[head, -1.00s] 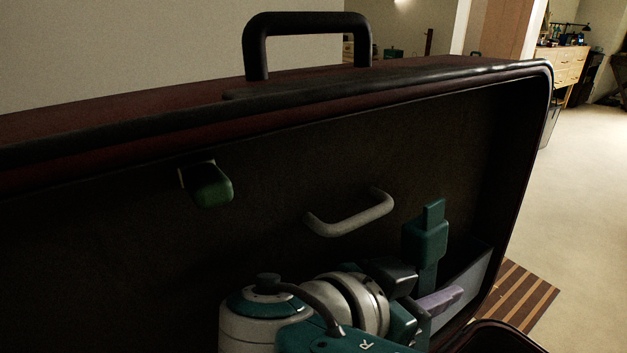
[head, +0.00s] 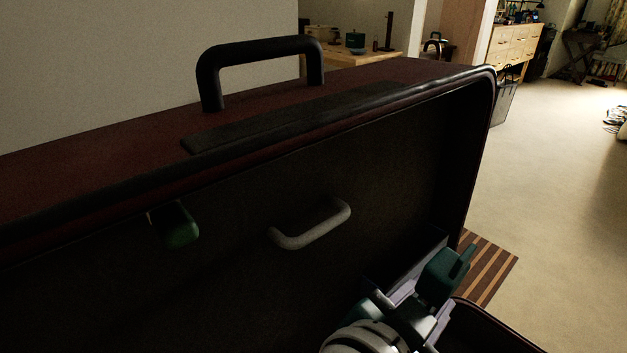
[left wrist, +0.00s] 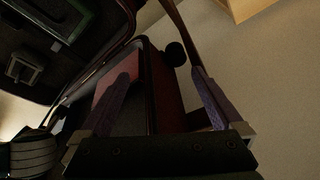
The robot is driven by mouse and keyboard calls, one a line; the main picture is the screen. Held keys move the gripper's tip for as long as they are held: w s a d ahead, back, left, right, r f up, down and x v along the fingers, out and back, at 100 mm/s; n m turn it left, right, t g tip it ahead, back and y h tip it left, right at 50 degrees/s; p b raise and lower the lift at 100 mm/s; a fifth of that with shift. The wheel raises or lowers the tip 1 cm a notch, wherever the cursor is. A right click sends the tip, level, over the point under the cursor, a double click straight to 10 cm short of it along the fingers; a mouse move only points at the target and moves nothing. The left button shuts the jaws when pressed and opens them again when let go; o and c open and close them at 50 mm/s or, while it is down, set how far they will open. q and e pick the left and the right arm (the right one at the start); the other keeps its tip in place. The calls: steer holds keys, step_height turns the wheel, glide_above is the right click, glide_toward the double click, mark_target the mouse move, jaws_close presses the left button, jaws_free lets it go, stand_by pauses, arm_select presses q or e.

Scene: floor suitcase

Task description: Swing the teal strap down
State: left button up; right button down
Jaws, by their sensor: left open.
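The teal strap looks like a short dark green-teal piece (head: 180,228) in the head view. It juts from a pale mount on the inner face of the upright suitcase lid (head: 250,270); its full length is not clear. My left gripper (head: 420,308) is low in front of the lid, right of and below the strap, well apart from it. In the left wrist view my left gripper (left wrist: 162,75) has its two purple fingers apart with nothing held between them. A green part (left wrist: 72,25) shows at the upper left there. My right gripper is not in view.
A grey handle (head: 312,226) sticks out of the lid's inner face between the strap and my left gripper. A black carry handle (head: 260,68) stands on the lid's top. A striped mat (head: 487,268) lies right of the suitcase; the carpet beyond is open.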

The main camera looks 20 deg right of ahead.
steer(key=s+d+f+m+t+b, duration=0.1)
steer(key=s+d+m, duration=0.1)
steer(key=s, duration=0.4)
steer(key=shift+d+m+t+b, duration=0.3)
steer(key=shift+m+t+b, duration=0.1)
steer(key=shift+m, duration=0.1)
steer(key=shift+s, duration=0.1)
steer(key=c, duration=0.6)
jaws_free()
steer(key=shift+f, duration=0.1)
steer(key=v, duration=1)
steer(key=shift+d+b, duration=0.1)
steer(key=shift+b, duration=0.25)
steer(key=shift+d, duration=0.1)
